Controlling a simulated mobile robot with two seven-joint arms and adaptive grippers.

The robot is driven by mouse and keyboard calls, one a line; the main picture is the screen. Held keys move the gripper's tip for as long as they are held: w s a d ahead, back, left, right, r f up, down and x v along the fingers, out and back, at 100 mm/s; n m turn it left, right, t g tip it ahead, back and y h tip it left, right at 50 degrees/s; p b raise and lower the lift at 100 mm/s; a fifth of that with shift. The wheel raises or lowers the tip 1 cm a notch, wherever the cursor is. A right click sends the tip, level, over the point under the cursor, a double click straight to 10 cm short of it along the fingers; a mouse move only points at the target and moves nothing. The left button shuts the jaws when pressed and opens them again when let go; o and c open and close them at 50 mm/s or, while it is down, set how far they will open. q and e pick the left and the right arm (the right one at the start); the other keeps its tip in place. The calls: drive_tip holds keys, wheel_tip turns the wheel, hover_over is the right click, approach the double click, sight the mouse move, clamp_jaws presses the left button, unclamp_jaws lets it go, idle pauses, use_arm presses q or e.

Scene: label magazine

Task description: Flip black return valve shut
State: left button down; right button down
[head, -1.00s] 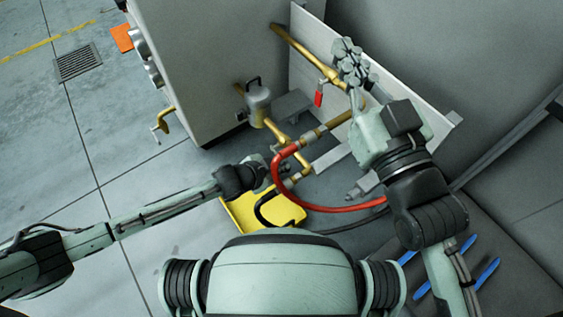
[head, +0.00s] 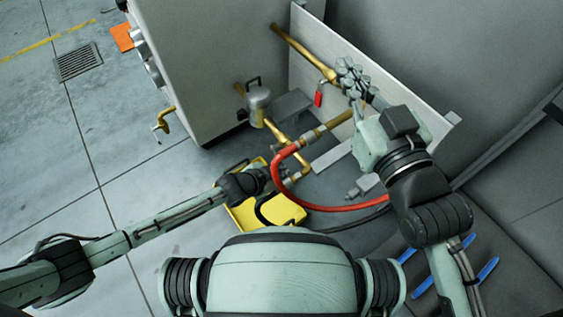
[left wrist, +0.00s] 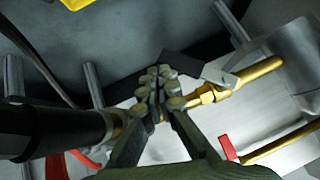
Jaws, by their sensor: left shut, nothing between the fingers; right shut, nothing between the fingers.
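In the left wrist view, the black valve lever (left wrist: 183,65) lies at an angle beside a brass pipe fitting (left wrist: 212,95). The closed fingertips of my left gripper (left wrist: 158,84) are at the lever's left end; I cannot tell whether they touch it. In the head view, my left gripper (head: 277,178) is low by the brass pipework and red hose, where I cannot make out the black lever. My right gripper (head: 353,78) is shut and empty near the upper brass pipe, close to a red valve handle (head: 319,95).
A red hose (head: 325,207) curves from the pipework close to my left gripper. A yellow tray (head: 285,209) lies on the floor below. A brass-based canister (head: 258,100) stands by the grey cabinet (head: 215,60). Open floor is at the left.

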use_arm(q)
drive_tip(key=shift+f, duration=0.1)
idle(0.6)
drive_tip(key=v, duration=1.2)
drive_tip(key=shift+w, duration=0.1)
